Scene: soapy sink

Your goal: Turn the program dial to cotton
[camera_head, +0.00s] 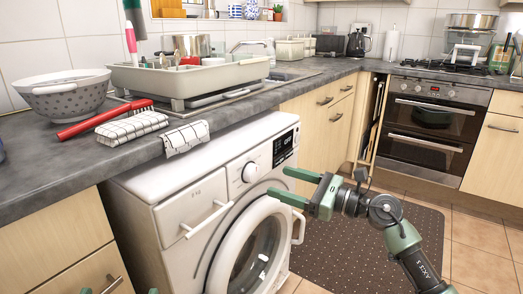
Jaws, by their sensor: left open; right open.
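The program dial (250,172) is a round white knob on the front panel of the white washing machine (185,220). A dark display (284,148) sits to the right of the dial. The dial's setting is too small to read. My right gripper (277,182) is open and empty, its two green fingers pointing left, just right of the dial in the picture. I cannot tell how far in front of the panel it is. Only the green tips of my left gripper (120,291) show at the bottom edge, apart from each other; the rest is out of view.
The round door (250,252) is below the dial, the detergent drawer handle (207,220) to its left. The grey worktop (130,165) above holds a colander (66,95), a red brush (103,118), checked cloths (131,126) and a dish tub (190,80). A dark mat (350,250) covers the floor.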

